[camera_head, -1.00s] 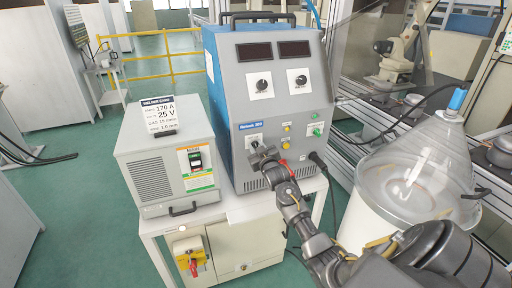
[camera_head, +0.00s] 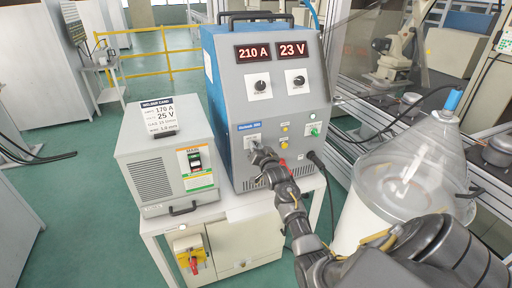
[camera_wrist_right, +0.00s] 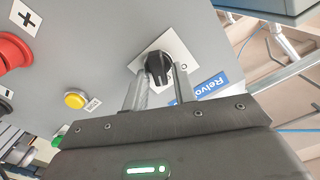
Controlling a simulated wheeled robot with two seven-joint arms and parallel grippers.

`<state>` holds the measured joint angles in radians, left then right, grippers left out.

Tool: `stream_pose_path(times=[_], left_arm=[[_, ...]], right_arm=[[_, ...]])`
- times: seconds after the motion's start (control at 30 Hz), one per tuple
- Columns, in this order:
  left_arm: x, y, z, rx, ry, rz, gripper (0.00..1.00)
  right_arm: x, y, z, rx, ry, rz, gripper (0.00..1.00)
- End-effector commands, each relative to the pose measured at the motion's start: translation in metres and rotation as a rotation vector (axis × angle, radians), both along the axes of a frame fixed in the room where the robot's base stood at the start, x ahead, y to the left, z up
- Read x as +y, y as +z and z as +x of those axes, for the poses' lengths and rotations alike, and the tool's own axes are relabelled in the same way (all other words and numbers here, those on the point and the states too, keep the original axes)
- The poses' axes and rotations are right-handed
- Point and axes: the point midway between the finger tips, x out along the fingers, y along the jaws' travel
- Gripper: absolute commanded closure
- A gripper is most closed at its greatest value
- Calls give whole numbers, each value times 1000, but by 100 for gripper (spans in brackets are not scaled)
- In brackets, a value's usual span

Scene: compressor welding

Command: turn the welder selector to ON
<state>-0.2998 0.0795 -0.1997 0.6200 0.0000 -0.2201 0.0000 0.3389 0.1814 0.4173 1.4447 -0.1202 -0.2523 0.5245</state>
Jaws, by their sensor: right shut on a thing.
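The grey and blue welder (camera_head: 270,110) stands on a white cart, its two displays lit with "210 A" and "23 V". The black selector knob sits on a white plate (camera_head: 253,139) low on the welder's front panel. My right gripper (camera_head: 258,154) is at this knob and partly covers it in the head view. In the right wrist view the selector knob (camera_wrist_right: 158,66) is between the two fingers of my right gripper (camera_wrist_right: 160,88), which is shut on it. The selector's position marks are too small or covered to read. My left gripper is not in view.
A smaller grey box with a MAIN switch (camera_head: 195,158) and a "170 A, 25 V" welder card (camera_head: 159,117) stands left of the welder. A red and yellow switch (camera_head: 191,255) is below. A clear cone (camera_head: 415,170) stands close to my right arm.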

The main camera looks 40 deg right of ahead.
Motion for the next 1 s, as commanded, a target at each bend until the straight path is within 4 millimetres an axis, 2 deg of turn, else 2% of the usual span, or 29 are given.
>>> stream_pose_path(times=[0.63, 0.67, 0.7, 0.73, 1.0], left_arm=[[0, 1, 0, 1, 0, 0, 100], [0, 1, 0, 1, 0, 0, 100], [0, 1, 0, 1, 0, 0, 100], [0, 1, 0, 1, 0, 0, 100], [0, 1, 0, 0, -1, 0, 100]], right_arm=[[0, 0, 0, -17, 1, 48, 96], [0, 0, 0, -17, 1, 48, 72], [0, 0, 0, -17, 1, 48, 66], [0, 0, 0, -17, 1, 48, 64], [0, 0, -1, -16, 0, 47, 64]])
